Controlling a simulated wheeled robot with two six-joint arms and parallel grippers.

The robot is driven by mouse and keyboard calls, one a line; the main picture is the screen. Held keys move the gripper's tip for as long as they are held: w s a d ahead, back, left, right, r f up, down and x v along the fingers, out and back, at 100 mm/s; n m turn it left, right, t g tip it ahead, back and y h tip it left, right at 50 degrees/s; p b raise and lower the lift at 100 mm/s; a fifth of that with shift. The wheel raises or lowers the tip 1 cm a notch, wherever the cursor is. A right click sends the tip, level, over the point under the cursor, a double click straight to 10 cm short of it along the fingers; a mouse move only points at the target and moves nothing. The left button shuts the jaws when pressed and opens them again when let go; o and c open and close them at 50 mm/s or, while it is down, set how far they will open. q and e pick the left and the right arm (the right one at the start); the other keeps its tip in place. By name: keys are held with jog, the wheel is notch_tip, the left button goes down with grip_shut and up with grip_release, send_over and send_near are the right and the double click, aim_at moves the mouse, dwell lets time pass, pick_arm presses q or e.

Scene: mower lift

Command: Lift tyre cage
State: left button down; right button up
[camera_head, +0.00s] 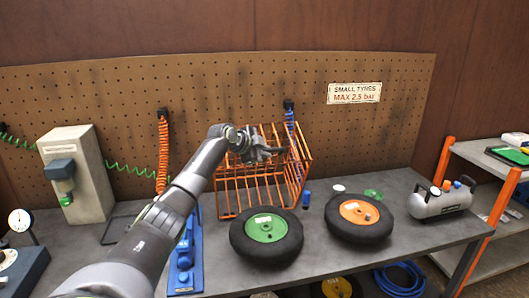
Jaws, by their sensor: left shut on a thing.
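The orange wire tyre cage (262,192) stands at the back middle of the grey workbench, in front of the pegboard. My left arm reaches in from the lower left. My left gripper (262,151) is at the upper part of the cage and is shut on one of its bars; the arm and gripper hide part of the cage's top. I cannot tell whether the cage's lower edge touches the bench. My right gripper is out of view.
A green-hubbed tyre (266,235) and an orange-hubbed tyre (359,219) lie in front of the cage. A grey air tank (440,203) is at right. A blue tool (186,262) lies beside my arm. A beige machine (76,178) stands at left.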

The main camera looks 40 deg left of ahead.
pick_arm(q)
jog(key=c, duration=1.4)
grip_release()
jog(key=shift+a+f, duration=0.1)
jog(key=shift+c, duration=0.2)
jog(key=b+v, duration=0.6)
jog(key=v, duration=1.1)
jog(key=shift+r+b, duration=0.2)
jog(key=shift+b, duration=0.15)
jog(key=shift+s, duration=0.1)
